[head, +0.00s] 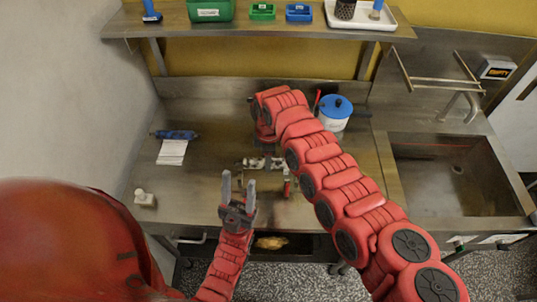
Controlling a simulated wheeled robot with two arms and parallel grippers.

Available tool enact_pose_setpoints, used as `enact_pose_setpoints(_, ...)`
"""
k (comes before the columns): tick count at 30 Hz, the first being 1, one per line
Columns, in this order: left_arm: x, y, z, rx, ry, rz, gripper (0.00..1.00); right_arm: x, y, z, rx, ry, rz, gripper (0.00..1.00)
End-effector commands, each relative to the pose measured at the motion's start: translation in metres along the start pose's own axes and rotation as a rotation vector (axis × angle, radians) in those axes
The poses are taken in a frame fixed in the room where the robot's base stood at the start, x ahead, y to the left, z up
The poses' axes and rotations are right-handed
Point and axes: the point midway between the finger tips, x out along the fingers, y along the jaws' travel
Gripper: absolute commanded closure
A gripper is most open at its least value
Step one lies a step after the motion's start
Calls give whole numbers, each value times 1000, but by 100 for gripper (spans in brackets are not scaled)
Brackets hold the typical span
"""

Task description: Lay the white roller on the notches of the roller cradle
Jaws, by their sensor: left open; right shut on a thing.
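A small whitish piece (256,163), which looks like the white roller, lies across the middle of the steel bench. My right arm reaches over from the right and bends down just behind it. My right gripper (268,160) is small and partly hidden by its own arm; it is shut on this piece. The roller cradle and its notches cannot be made out clearly; small dark and metal parts show around and below the piece. My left gripper (238,178) is open and empty, its two grey fingers pointing away from me, in front and left of the piece.
A white pot with a blue lid (335,112) stands behind my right arm. A blue-handled tool (175,134) and paper (172,152) lie at left, with a small white object (145,198) nearer. A sink (455,175) is at right. A shelf (260,27) spans the back.

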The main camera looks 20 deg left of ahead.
Motion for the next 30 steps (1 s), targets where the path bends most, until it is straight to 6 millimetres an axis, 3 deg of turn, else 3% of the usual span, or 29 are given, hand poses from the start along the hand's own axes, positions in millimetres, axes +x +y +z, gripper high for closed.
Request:
enact_pose_setpoints(13,-2,0,0,0,0,0,50,2,0,4,5,-1,4,100)
enact_pose_setpoints(30,-43,2,7,0,0,0,50,47,0,4,5,-1,4,100)
